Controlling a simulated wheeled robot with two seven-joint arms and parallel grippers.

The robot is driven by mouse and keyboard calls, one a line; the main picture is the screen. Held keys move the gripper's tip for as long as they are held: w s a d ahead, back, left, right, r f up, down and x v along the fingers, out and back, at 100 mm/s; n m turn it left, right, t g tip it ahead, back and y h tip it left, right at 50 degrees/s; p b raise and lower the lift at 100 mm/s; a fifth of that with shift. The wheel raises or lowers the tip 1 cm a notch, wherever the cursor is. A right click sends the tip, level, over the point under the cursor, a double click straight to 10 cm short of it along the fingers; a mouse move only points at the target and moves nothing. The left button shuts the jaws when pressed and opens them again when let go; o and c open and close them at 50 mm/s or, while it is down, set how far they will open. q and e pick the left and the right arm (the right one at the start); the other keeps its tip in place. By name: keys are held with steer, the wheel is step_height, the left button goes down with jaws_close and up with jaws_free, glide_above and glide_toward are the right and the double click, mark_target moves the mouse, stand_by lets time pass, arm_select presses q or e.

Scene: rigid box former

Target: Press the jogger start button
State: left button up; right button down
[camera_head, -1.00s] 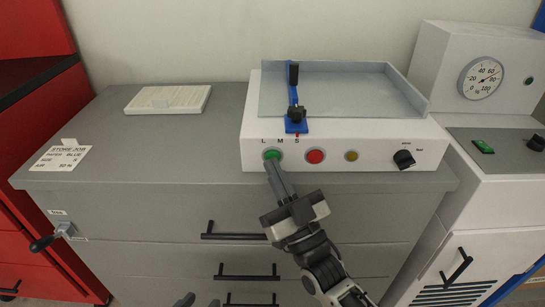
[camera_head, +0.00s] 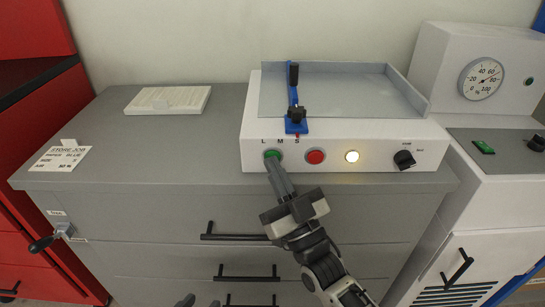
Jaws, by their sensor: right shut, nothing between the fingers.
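The white jogger box (camera_head: 225,153) stands on the grey cabinet top. Its front has a green button (camera_head: 272,154), a red button (camera_head: 315,157), a lamp (camera_head: 352,156) that glows bright, and a black knob (camera_head: 404,159). My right gripper (camera_head: 272,164) is shut and empty, its fingertips at the lower edge of the green button. They seem to touch it and hide its lower part. Only the fingertips of my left gripper (camera_head: 199,301) show at the bottom edge, apart from each other with nothing between them.
A blue slider with a black knob (camera_head: 296,116) and a grey tray (camera_head: 340,92) sit on the jogger. A white pad (camera_head: 168,100) and a job card (camera_head: 61,158) lie on the cabinet. A crank (camera_head: 50,238) and drawer handles (camera_head: 235,236) stick out in front. A gauge (camera_head: 481,78) is at right.

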steer(key=shift+s+p, duration=0.35)
steer(key=shift+s, duration=0.45)
steer(key=shift+s, duration=0.1)
steer(key=s+p, duration=0.2)
steer(key=s, duration=0.2)
steer(key=shift+s, duration=0.4)
